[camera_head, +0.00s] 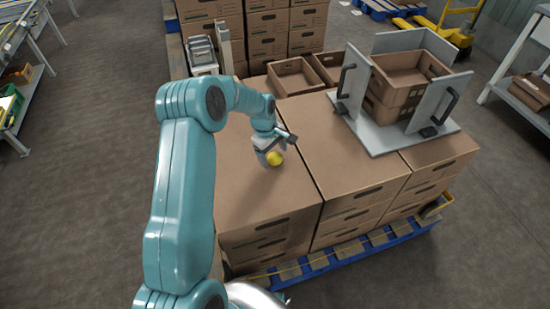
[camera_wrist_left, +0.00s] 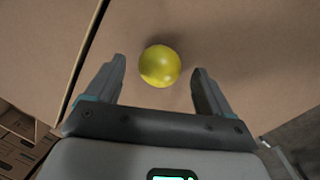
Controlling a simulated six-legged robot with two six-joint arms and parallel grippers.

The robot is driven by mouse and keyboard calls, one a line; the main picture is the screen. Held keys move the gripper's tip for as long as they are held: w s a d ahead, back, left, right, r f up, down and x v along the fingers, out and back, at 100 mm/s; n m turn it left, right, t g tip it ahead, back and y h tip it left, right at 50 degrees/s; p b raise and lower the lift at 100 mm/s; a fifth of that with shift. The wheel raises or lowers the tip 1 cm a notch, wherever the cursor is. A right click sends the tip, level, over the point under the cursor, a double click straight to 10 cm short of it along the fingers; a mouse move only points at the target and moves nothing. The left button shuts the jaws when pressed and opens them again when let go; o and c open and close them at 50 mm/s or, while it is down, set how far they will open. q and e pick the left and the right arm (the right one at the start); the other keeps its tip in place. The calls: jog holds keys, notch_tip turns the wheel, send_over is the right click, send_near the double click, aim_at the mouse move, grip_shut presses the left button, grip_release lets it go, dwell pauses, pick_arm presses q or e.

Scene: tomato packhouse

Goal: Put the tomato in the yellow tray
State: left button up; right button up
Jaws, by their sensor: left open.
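A round yellow tomato (camera_head: 274,158) is on or just above the top of a brown carton (camera_head: 250,195) in the head view. My left gripper (camera_head: 272,148) is at the tomato, its fingers pointing down toward the carton top. In the left wrist view, the tomato (camera_wrist_left: 160,66) shows between the tips of the two open fingers, with a gap on each side. I cannot tell how far below the fingertips it lies. I cannot make out a yellow tray for certain. My right gripper is not in view.
A grey metal stand (camera_head: 385,138) with upright plates and handles holds brown crates (camera_head: 405,75) at the right. Open brown boxes (camera_head: 292,77) and carton stacks (camera_head: 290,30) stand behind. A blue pallet (camera_head: 345,255) is underneath. The near carton tops are mostly bare.

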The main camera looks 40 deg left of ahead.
pick_arm(q)
jog(key=shift+w+f, duration=0.15)
jog(key=shift+f, duration=0.5)
jog(key=shift+d, duration=0.1)
jog(key=c, duration=0.9)
jog(key=shift+r, duration=0.1)
